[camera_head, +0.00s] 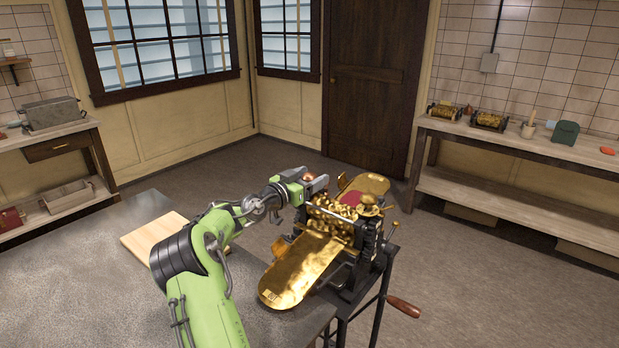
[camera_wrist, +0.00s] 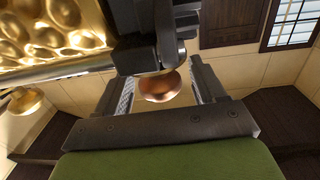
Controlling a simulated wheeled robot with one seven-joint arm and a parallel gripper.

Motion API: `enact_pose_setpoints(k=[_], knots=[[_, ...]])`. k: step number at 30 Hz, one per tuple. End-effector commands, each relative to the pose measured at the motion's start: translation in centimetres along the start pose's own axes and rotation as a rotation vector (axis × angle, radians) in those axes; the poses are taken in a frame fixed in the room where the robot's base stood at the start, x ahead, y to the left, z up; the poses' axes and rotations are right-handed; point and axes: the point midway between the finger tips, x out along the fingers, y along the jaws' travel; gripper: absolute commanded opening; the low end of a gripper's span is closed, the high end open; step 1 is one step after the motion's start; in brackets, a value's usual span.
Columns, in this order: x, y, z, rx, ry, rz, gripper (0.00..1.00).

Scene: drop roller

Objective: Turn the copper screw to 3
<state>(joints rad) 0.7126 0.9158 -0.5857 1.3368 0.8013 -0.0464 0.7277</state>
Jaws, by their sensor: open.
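The copper screw (camera_wrist: 158,88) is a round copper knob under a dark metal bracket on the drop roller (camera_head: 335,225). In the wrist view it sits between the two fingers of my gripper (camera_wrist: 160,90), with a gap visible on each side. The fingers are open and not closed on it. In the head view the copper knob (camera_head: 308,176) shows as a small spot at my gripper (camera_head: 313,184), by the left end of the rollers. No dial or number for the screw can be read in either view.
Brass plates (camera_head: 300,275) extend front and back, and a wooden crank handle (camera_head: 403,306) sticks out at the lower right. A wooden board (camera_head: 160,237) lies on the grey table (camera_head: 70,270). Dark brackets and the textured roller crowd my gripper.

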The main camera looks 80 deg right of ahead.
Motion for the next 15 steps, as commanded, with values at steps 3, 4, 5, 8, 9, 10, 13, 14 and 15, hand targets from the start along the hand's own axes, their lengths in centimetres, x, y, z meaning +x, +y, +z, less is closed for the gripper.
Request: enact_pose_setpoints(k=[3,4,5,8,9,10,13,14,15], knots=[[-0.03,0.0,0.01,0.0,0.0,0.0,0.6],[-0.03,0.0,0.01,0.0,0.0,0.0,0.56],[-0.04,0.0,0.01,0.0,0.0,0.0,0.51],[-0.04,0.0,0.01,0.0,0.0,0.0,0.36],[-0.05,0.0,0.01,0.0,0.0,0.0,0.3],[-0.05,0.0,0.01,0.0,0.0,0.0,0.25],[-0.05,0.0,0.01,0.0,0.0,0.0,0.15],[-0.06,0.0,0.01,0.0,0.0,-0.001,0.15],[-0.06,0.01,0.02,0.001,-0.001,-0.002,0.15]])
